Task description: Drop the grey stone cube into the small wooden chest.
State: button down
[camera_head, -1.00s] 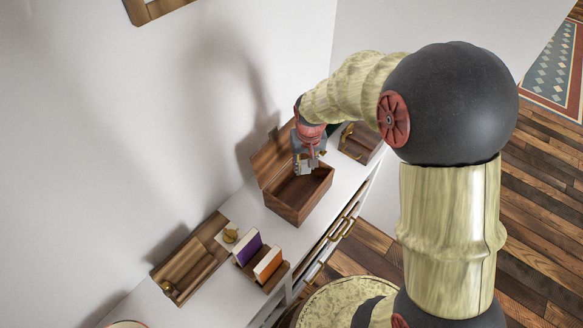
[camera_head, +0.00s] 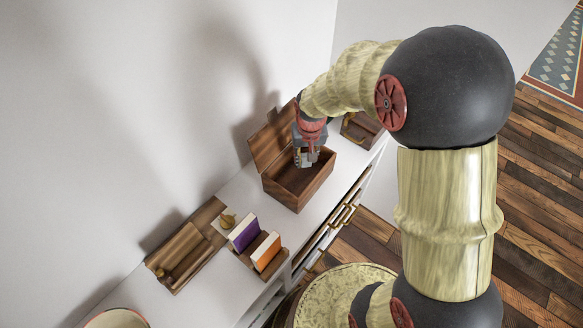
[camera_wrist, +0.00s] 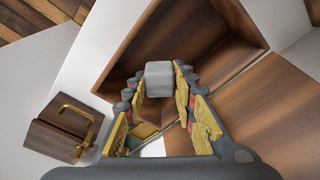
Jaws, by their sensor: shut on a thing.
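The small wooden chest (camera_head: 297,195) stands on the white cabinet top with its lid (camera_head: 272,137) open toward the wall. The grey stone cube (camera_wrist: 159,78) is between my gripper's fingertips in the wrist view, with the chest's open interior behind it. My gripper (camera_head: 307,160) is shut on the cube and points down over the chest's opening in the head view.
A wooden box with a brass handle (camera_wrist: 62,134) stands beside the chest. Further along the white top (camera_head: 223,283) are a holder with a purple book (camera_head: 243,233) and an orange book (camera_head: 267,252), a brass ornament (camera_head: 227,221) and a wooden tray (camera_head: 171,286).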

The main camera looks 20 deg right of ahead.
jog(key=shift+f, duration=0.35)
jog(key=c, duration=1.5)
grip_release()
jog(key=shift+o, duration=0.6)
notch_tip(320, 180, up, 12)
jog(key=s, duration=0.1)
jog(key=shift+s+a, duration=0.15)
jog(key=shift+s, duration=0.2)
